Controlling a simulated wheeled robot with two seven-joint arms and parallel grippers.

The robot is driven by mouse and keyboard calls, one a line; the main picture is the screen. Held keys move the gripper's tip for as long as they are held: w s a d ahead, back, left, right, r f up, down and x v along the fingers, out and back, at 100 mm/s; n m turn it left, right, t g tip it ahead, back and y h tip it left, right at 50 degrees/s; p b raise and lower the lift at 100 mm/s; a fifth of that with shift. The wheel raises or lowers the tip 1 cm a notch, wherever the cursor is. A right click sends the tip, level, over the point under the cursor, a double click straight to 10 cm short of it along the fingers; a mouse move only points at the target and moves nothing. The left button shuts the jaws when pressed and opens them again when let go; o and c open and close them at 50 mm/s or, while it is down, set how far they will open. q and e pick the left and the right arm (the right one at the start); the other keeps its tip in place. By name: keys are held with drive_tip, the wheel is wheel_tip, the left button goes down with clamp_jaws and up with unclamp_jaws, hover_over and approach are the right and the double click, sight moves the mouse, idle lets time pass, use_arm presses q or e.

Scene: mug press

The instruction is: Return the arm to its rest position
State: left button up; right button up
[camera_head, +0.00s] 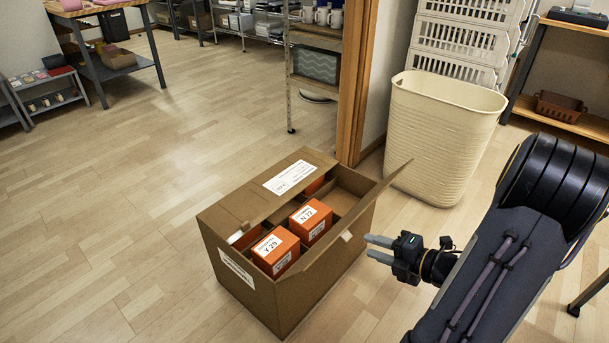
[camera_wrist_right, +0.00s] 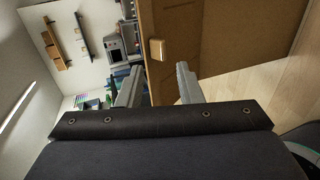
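My right arm (camera_head: 530,225) comes in from the lower right in the head view. Its gripper (camera_head: 379,248) points left and is just to the right of an open cardboard box (camera_head: 265,305) on the floor. In the right wrist view the two fingers (camera_wrist_right: 158,85) stand apart with nothing between them, and the brown cardboard (camera_wrist_right: 220,50) fills the space beyond. My left gripper is in neither view.
The box holds orange cartons (camera_head: 276,250) and its flap (camera_head: 370,205) sticks up near my right gripper. A cream bin (camera_head: 440,135) stands behind, beside stacked white crates (camera_head: 460,40). Wooden floor (camera_head: 130,210) is clear on the left.

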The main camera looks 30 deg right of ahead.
drive_tip(key=shift+w, duration=0.1)
drive_tip(key=w+r+m+g+h, duration=0.3)
drive_tip(key=r+m+h, duration=0.5)
drive_tip(key=m, duration=0.6)
drive_tip(key=s+a+m+g+y, duration=0.2)
drive_tip(key=s+a+m+y, duration=0.3)
drive_tip(key=a, duration=0.5)
drive_tip(key=s+a+m+g+y, duration=0.2)
drive_tip(key=s+a+m+g, duration=0.15)
drive_tip(key=s+a, duration=0.55)
wheel_tip(320, 180, up, 37)
drive_tip(key=w+p, duration=0.1)
drive_tip(key=p, duration=3.5)
drive_tip(key=shift+w+a+f+m, duration=0.15)
drive_tip(key=shift+w+f+m, duration=0.05)
drive_tip(key=shift+m, duration=0.25)
